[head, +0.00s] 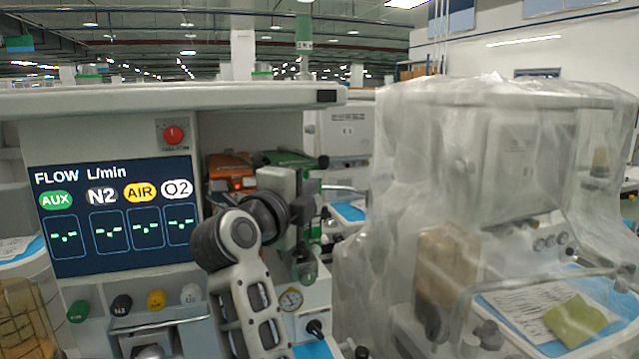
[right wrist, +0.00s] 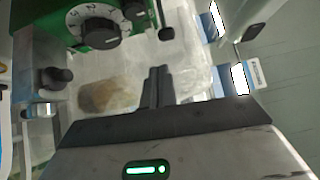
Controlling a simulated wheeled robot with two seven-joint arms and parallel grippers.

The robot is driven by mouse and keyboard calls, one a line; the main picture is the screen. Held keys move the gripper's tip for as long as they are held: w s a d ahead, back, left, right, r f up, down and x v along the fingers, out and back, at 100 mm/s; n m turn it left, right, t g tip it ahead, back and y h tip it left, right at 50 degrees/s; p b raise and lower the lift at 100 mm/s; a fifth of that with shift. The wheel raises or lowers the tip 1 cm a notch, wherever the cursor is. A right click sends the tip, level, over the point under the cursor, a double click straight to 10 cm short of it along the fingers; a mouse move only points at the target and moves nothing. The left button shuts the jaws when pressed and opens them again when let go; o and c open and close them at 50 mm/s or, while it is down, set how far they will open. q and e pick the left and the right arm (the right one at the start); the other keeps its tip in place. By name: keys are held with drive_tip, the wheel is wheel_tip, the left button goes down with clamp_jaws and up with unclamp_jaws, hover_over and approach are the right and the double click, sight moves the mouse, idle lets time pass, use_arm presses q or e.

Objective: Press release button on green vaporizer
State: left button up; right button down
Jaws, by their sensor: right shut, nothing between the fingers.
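The green vaporizer (head: 295,159) sits at the right end of the cart in the head view, its lower part hidden behind my right arm and gripper. In the right wrist view the green vaporizer (right wrist: 93,26) is at the upper left, with a black numbered dial facing the camera. A dark knob sticks out at its right. I cannot make out which part is the release button. My right gripper (head: 303,200) is in front of and below the vaporizer. In the right wrist view its fingers (right wrist: 158,76) are together and empty, apart from the vaporizer in the picture. My left gripper is not in view.
An orange vaporizer (head: 229,166) stands left of the green one. The flow screen (head: 112,218) and coloured knobs are further left. A plastic-covered cart (head: 400,200) stands to the right.

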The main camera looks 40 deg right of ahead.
drive_tip(key=b+v, duration=0.1)
drive_tip(key=v, duration=0.5)
drive_tip(key=shift+w, duration=0.15)
idle(0.4)
drive_tip(key=shift+f, duration=0.1)
